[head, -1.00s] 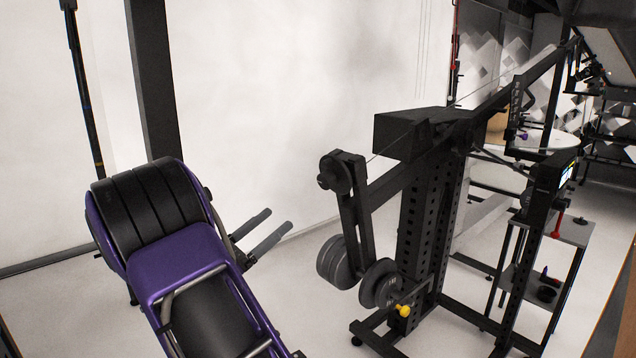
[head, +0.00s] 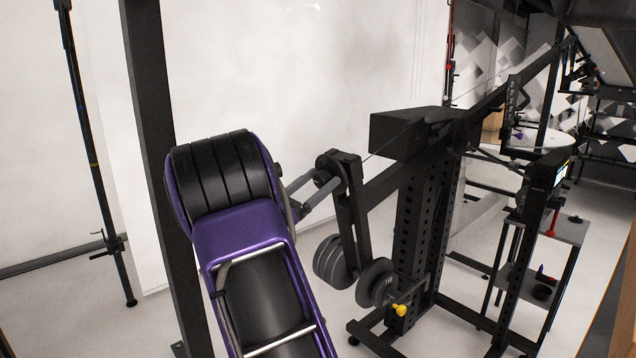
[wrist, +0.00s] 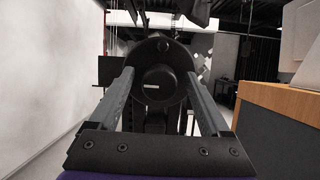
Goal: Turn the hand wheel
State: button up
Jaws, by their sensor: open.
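The hand wheel (head: 341,168) is a dark round disc near the left end of a black machine's sloping beam. In the wrist view the dark disc (wrist: 158,84) faces me, with a pale mark at its hub and a small round part near its top. My gripper (head: 322,181) is open and empty, its grey fingers close to the wheel in the head view. In the wrist view the fingers (wrist: 159,74) stand left and right of the disc. I cannot tell whether they touch it.
Grey weight discs (head: 331,262) and a yellow knob (head: 400,310) sit low on the black machine (head: 418,215). A dark post (head: 160,150) stands left of my arm. A wooden-topped cabinet (wrist: 275,95) is at the right in the wrist view.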

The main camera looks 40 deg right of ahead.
grip_shut()
dwell(0.4)
jog(key=shift+f, duration=0.1)
